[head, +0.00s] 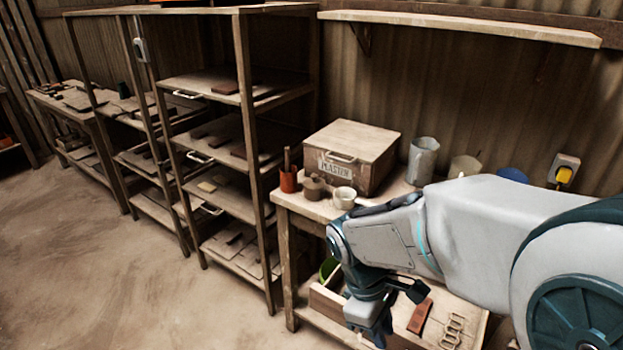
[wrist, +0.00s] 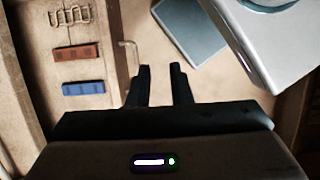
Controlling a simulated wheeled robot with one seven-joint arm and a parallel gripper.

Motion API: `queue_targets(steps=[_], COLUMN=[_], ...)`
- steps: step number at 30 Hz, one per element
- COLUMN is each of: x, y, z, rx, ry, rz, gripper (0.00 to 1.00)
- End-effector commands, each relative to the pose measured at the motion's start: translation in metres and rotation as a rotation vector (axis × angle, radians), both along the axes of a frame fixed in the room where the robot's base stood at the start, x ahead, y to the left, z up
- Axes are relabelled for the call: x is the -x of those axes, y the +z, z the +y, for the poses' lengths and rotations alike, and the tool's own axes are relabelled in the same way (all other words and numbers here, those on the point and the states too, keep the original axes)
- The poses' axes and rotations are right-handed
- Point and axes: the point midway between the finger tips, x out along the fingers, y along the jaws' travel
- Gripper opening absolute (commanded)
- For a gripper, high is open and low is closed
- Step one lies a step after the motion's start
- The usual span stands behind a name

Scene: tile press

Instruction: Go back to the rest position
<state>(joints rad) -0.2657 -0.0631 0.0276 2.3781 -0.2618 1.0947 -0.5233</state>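My gripper (wrist: 160,68) shows in the wrist view with its two dark fingers apart and nothing between them. In the head view my gripper (head: 376,338) points down at the lower edge of the picture, over the left part of an open drawer (head: 325,300). Its fingertips are hard to make out there. My arm reaches in from the right, in front of the workbench (head: 305,207).
The drawer holds a red-brown block (head: 420,316) and a bent metal piece (head: 453,330). The wrist view adds a blue block (wrist: 83,88) and a blue-grey plate (wrist: 190,30). A lidded box (head: 365,150), cups and a jug (head: 422,160) stand behind my arm. Floor at left is clear.

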Motion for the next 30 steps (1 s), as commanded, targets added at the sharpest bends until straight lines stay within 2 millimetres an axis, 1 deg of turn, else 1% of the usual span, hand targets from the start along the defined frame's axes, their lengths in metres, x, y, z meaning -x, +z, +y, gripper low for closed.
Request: queue_targets(steps=[1, 6, 9, 13, 15, 18, 30], x=[0.002, 0.008, 0.011, 0.013, 0.014, 0.015, 0.015], y=[0.01, 0.035, 0.048, 0.06, 0.064, 0.066, 0.066], z=[-0.005, -0.015, -0.02, -0.024, -0.025, -0.026, -0.026], rx=[-0.032, -0.144, -0.205, -0.27, -0.292, -0.308, -0.31], ry=[-0.111, -0.481, -0.67, -0.848, -0.907, -0.95, -0.955], rz=[-0.073, -0.288, -0.391, -0.482, -0.511, -0.53, -0.532], gripper=[0.19, 0.19, 0.19, 0.19, 0.19, 0.19, 0.19])
